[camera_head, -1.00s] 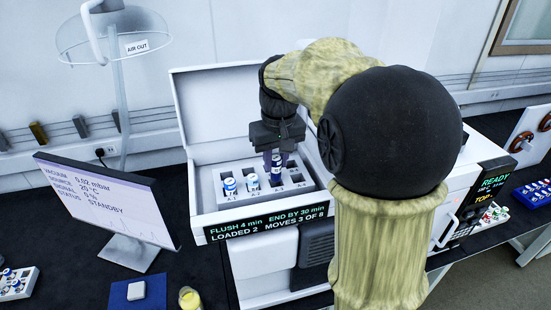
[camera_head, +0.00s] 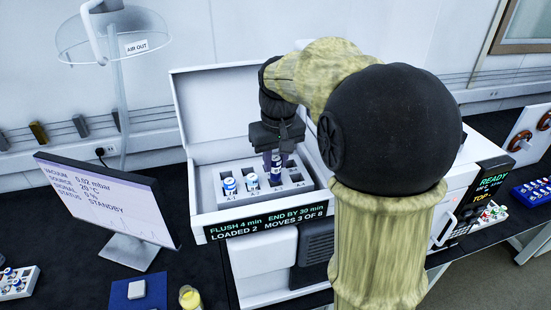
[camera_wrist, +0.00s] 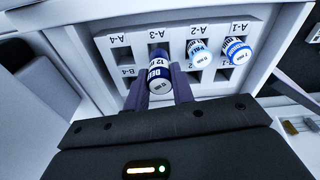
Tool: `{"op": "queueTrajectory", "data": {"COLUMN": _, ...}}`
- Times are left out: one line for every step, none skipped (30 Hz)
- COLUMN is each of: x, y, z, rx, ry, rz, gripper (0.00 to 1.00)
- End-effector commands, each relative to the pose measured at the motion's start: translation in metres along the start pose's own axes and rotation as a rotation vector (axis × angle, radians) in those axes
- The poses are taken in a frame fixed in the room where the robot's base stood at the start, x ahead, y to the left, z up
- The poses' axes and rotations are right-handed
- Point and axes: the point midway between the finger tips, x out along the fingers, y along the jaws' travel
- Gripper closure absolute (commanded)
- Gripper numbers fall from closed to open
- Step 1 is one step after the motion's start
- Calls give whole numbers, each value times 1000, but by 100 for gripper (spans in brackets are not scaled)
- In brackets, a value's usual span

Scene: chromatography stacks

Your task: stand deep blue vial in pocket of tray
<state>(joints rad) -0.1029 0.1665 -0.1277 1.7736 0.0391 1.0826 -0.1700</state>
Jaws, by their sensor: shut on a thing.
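The deep blue vial (camera_head: 275,168) is upright in my gripper (camera_wrist: 160,90), which is shut on it. It also shows in the wrist view (camera_wrist: 156,66), with its pale cap towards the camera. Its lower end is at the A-3 pocket of the white tray (camera_wrist: 118,30); I cannot tell how deep it sits. The tray also shows in the head view (camera_head: 233,202), inside an open white box. A blue-labelled vial (camera_wrist: 237,52) stands in A-1 and a paler-labelled vial (camera_wrist: 199,54) in A-2. Pocket A-4 (camera_wrist: 122,55) looks empty.
The box's raised lid (camera_head: 215,105) stands behind the tray, and its walls surround the tray. A monitor (camera_head: 105,205) stands at left. A display (camera_head: 270,222) on the box front reads "LOADED 2" and "MOVES 3 OF 8".

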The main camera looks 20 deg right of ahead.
Motion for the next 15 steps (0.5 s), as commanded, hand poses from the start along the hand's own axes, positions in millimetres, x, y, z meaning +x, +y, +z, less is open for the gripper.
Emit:
{"op": "queueTrajectory", "data": {"x": 0, "y": 0, "z": 0, "rx": 0, "ry": 0, "rz": 0, "gripper": 98}}
{"op": "queueTrajectory", "data": {"x": 0, "y": 0, "z": 0, "rx": -1, "ry": 0, "rz": 0, "gripper": 98}}
{"op": "queueTrajectory", "data": {"x": 1, "y": 0, "z": 0, "rx": -1, "ry": 0, "rz": 0, "gripper": 98}}
{"op": "queueTrajectory", "data": {"x": 1, "y": 0, "z": 0, "rx": -1, "ry": 0, "rz": 0, "gripper": 98}}
{"op": "queueTrajectory", "data": {"x": 2, "y": 0, "z": 0, "rx": -1, "ry": 0, "rz": 0, "gripper": 98}}
{"op": "queueTrajectory", "data": {"x": 3, "y": 0, "z": 0, "rx": 0, "ry": 0, "rz": 0, "gripper": 98}}
{"op": "queueTrajectory", "data": {"x": 4, "y": 0, "z": 0, "rx": 0, "ry": 0, "rz": 0, "gripper": 98}}
{"op": "queueTrajectory", "data": {"x": 5, "y": 0, "z": 0, "rx": 0, "ry": 0, "rz": 0, "gripper": 98}}
{"op": "queueTrajectory", "data": {"x": 6, "y": 0, "z": 1, "rx": 0, "ry": 0, "rz": 0, "gripper": 98}}
{"op": "queueTrajectory", "data": {"x": 7, "y": 0, "z": 1, "rx": 0, "ry": 0, "rz": 0, "gripper": 98}}
{"op": "queueTrajectory", "data": {"x": 8, "y": 0, "z": 1, "rx": 1, "ry": 0, "rz": 0, "gripper": 98}}
{"op": "queueTrajectory", "data": {"x": 9, "y": 0, "z": 1, "rx": 1, "ry": 0, "rz": 0, "gripper": 98}}
{"op": "queueTrajectory", "data": {"x": 10, "y": 0, "z": 1, "rx": 1, "ry": 0, "rz": 0, "gripper": 98}}
{"op": "queueTrajectory", "data": {"x": 11, "y": 0, "z": 1, "rx": 1, "ry": 0, "rz": 0, "gripper": 98}}
{"op": "queueTrajectory", "data": {"x": 12, "y": 0, "z": 1, "rx": 1, "ry": 0, "rz": 0, "gripper": 98}}
